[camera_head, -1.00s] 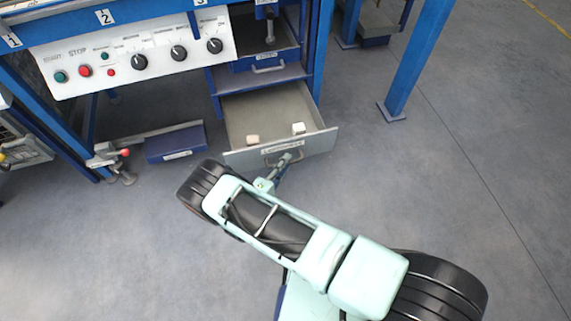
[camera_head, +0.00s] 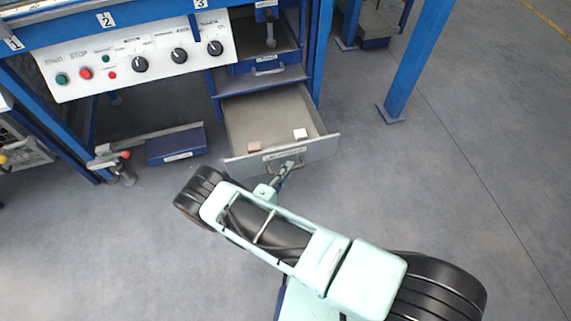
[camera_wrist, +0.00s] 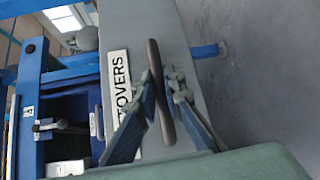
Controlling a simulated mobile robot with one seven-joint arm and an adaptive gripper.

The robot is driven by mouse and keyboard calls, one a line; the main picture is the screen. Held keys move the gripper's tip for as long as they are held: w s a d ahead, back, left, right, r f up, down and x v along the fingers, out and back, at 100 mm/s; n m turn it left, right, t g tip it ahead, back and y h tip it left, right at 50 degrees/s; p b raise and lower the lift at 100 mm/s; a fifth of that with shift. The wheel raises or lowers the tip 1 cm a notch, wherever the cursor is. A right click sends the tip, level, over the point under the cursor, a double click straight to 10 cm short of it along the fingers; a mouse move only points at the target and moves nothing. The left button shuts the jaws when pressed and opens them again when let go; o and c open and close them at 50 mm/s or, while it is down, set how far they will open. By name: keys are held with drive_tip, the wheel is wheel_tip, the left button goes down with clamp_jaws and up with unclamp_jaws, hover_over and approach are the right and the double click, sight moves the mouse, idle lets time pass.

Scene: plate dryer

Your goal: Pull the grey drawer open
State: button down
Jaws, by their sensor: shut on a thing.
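The grey drawer (camera_head: 318,150) stands pulled out from the lower part of the blue frame in the head view, its inside visible. Two small blocks lie in it, a pinkish one (camera_head: 254,147) and a white one (camera_head: 300,134). In the head view my gripper (camera_head: 286,168) is at the drawer front, with the handle partly hidden.
A smaller blue drawer (camera_head: 268,66) sits above the grey one. A control panel (camera_head: 135,62) with knobs and buttons is at upper left. A blue pedal box (camera_head: 176,146) lies on the floor to the left. A blue post (camera_head: 410,70) stands at right; the floor in front is clear.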

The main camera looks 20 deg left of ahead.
drive_tip(key=shift+s+d, duration=0.4)
drive_tip(key=shift+s, duration=0.3)
drive_tip(key=c, duration=2.3)
unclamp_jaws()
